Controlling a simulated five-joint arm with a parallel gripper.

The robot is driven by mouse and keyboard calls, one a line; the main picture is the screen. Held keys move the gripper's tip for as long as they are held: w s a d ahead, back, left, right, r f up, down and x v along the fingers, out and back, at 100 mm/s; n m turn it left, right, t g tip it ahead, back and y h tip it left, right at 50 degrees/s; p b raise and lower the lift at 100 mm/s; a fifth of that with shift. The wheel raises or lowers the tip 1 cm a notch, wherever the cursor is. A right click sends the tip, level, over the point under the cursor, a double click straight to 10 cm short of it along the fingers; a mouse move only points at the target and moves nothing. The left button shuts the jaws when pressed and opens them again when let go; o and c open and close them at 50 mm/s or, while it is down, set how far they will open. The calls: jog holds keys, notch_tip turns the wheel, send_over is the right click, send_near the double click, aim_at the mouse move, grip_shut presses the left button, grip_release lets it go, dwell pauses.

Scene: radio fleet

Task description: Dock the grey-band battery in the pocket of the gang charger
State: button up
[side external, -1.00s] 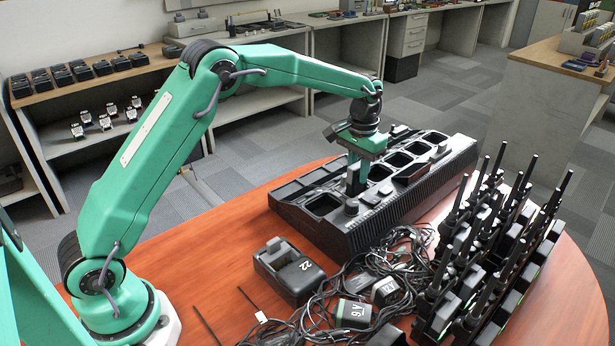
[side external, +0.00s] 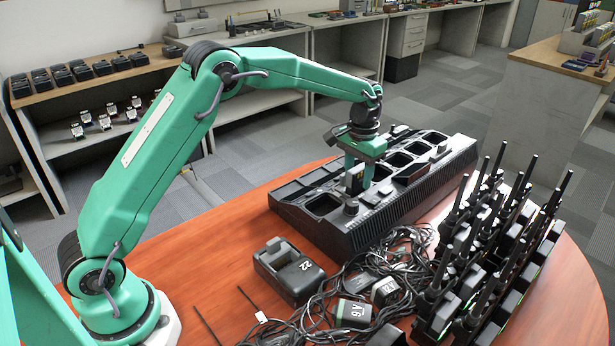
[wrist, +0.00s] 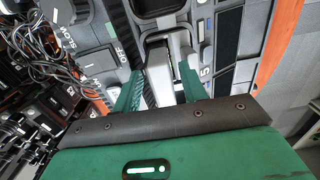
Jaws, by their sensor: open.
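The gang charger (side external: 415,203) is a long black unit with a row of pockets, lying on the red-brown table; its grey top also shows in the wrist view (wrist: 228,38). A battery (side external: 354,184) stands upright in one of its pockets, its upper part sticking out; in the wrist view its pale end (wrist: 159,74) shows between the fingers. Its grey band cannot be made out clearly. My gripper (side external: 358,172) is open, pointing down, with one green finger on each side of the battery. The fingers (wrist: 160,88) also show in the wrist view. The battery's lower part is hidden in the pocket.
Several radios with upright antennas (side external: 490,250) crowd the right.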

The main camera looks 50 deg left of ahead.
jog(key=shift+r, duration=3.95)
jog(key=shift+s+r, duration=0.25)
jog(key=shift+r, duration=0.1)
jog(key=s+a+r+t, duration=0.1)
jog(key=s+r+t, duration=0.1)
jog(key=s+r, duration=0.45)
jog(key=s+a+r+t, duration=0.1)
jog(key=s+r, duration=0.2)
jog(key=s, duration=0.7)
jog(key=s+f+t, duration=0.1)
jog(key=s+f, duration=0.1)
jog(key=s, duration=0.6)
jog(key=s+a+f+t, duration=0.1)
jog(key=s+f, duration=0.1)
jog(key=s, duration=0.7)
jog(key=shift+s+f+t, duration=0.2)
jog(key=shift+f+t, duration=0.05)
jog(key=shift+t, duration=0.05)
